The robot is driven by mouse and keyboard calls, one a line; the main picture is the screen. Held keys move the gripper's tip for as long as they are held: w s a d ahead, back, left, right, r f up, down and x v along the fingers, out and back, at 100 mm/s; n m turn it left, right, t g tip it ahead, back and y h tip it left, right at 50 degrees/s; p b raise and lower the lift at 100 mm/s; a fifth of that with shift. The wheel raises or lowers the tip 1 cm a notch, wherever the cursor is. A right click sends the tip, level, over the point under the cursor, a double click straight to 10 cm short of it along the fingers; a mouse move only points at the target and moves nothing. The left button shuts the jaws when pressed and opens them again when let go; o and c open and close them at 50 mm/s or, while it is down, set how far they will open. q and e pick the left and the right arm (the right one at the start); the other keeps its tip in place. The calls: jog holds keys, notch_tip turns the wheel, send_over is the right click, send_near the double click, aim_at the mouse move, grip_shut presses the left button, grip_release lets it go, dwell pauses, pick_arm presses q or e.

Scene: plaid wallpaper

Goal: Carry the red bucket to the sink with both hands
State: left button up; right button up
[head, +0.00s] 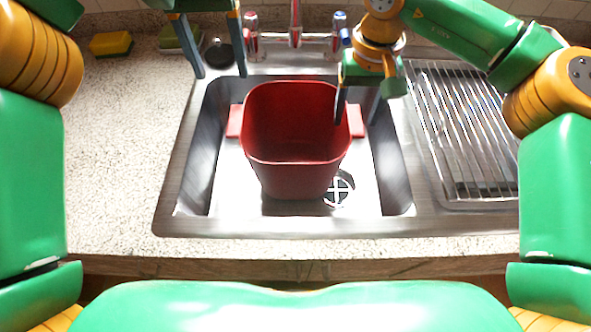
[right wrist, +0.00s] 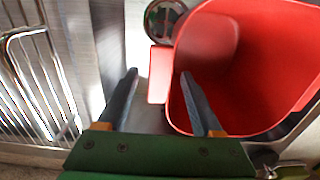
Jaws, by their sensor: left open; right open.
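The red bucket (head: 292,178) stands upright and looks empty inside the steel sink (head: 193,188). Its left handle (head: 235,121) and right handle (head: 356,121) stick out at the sides. My left gripper (head: 221,76) is open and empty above the sink's back left corner, apart from the left handle. My right gripper (head: 357,108) is open near the right handle. In the right wrist view, the right handle (right wrist: 159,85) shows between its fingers, one finger overlapping the red bucket (right wrist: 250,60); I cannot tell whether they touch.
The drain (head: 339,188) shows beside the bucket's base. Taps (head: 295,38) stand behind the sink. A wire drying rack (head: 465,125) lies on the right. A yellow sponge (head: 111,43) lies at the back left.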

notch_tip(320, 180, up, 12)
dwell(0.3)
dwell(0.3)
